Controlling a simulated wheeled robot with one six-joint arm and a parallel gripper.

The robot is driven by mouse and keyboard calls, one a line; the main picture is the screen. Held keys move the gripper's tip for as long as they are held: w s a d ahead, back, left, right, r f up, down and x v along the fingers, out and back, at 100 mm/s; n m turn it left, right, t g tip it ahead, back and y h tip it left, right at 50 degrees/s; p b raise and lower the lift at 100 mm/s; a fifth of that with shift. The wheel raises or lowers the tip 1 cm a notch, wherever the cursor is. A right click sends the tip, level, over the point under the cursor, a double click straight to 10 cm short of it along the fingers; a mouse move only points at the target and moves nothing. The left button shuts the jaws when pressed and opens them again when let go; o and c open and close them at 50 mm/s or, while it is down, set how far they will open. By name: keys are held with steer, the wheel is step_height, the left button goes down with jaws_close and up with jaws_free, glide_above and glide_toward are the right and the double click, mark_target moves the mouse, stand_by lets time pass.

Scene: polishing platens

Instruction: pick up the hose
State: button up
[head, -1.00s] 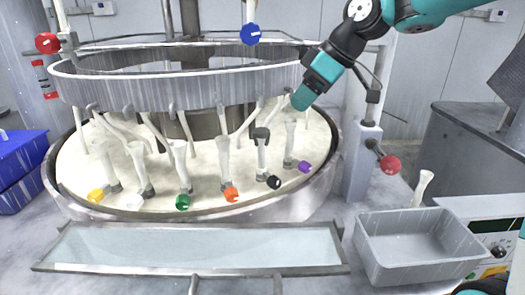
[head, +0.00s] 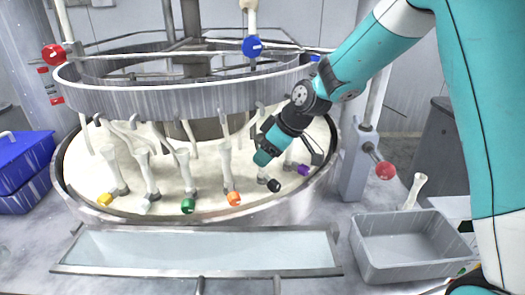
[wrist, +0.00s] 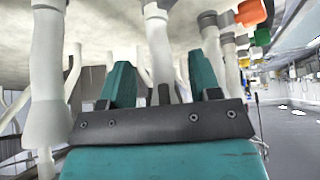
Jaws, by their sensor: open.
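Several white hoses hang over the round platen, ending in coloured knobs. My gripper (head: 264,157) is in the head view, tilted down in front of the hose near the black knob (head: 274,185) and hiding most of it. In the wrist view my gripper (wrist: 161,85) is open. One white hose (wrist: 158,45) stands between its two teal fingers, with room on both sides. Whether the fingers touch it I cannot tell. The orange-knob hose (head: 228,168) is just left of my gripper in the head view, and the purple knob (head: 303,169) is to its right.
A metal ring (head: 180,97) runs above the hoses. The platen's rim (head: 200,216) curves below them. A clear trough (head: 200,248) lies in front, and a grey bin (head: 410,268) stands at right with a loose white piece (head: 415,190) behind it. Neighbouring hoses stand close.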

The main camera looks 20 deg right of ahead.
steer(key=shift+a+f, duration=0.1)
steer(key=shift+f, duration=0.1)
steer(key=c, duration=1)
steer(key=shift+r, duration=0.1)
